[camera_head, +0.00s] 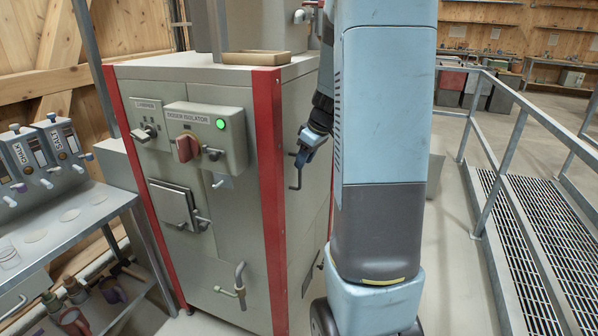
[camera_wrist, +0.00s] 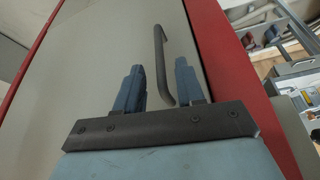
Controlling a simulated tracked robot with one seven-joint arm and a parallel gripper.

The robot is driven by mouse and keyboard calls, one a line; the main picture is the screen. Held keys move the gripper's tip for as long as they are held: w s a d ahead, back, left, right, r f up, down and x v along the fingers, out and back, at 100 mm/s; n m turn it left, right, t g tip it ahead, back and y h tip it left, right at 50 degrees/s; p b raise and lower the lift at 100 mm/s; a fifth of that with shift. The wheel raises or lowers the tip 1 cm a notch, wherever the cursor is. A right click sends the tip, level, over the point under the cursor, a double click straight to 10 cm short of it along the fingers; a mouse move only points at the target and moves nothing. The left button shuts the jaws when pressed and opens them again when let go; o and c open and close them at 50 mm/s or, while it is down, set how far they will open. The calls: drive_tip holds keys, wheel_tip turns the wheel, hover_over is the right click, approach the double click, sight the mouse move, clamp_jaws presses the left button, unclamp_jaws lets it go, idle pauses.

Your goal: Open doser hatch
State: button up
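The grey cabinet (camera_head: 230,95) with red corner posts carries a box labelled "DOSER ISOLATOR" (camera_head: 200,122), with a red knob (camera_head: 187,148) and a lit green lamp (camera_head: 221,124). A small square hatch (camera_head: 172,205) with a latch sits closed low on its front. A dark bar handle (camera_head: 293,178) is on the right side face. It also shows on a grey panel in the wrist view (camera_wrist: 160,55). My gripper (camera_head: 310,150) is at that handle. In the wrist view, my gripper (camera_wrist: 159,66) is open, with the handle's lower end between its blue fingers. Contact cannot be told.
A bent pipe (camera_head: 238,282) juts from the cabinet's lower front. A railing (camera_head: 500,150) and grated walkway (camera_head: 545,250) lie at right. My arm hides part of the cabinet's right side.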

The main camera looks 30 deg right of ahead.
hover_over(300, 186)
drive_tip(key=shift+w+d+f, duration=0.1)
drive_tip(key=shift+w+f, duration=0.1)
drive_tip(key=shift+f, duration=1.05)
drive_tip(key=shift+w+f, duration=0.15)
drive_tip(key=shift+f, duration=1.05)
clamp_jaws()
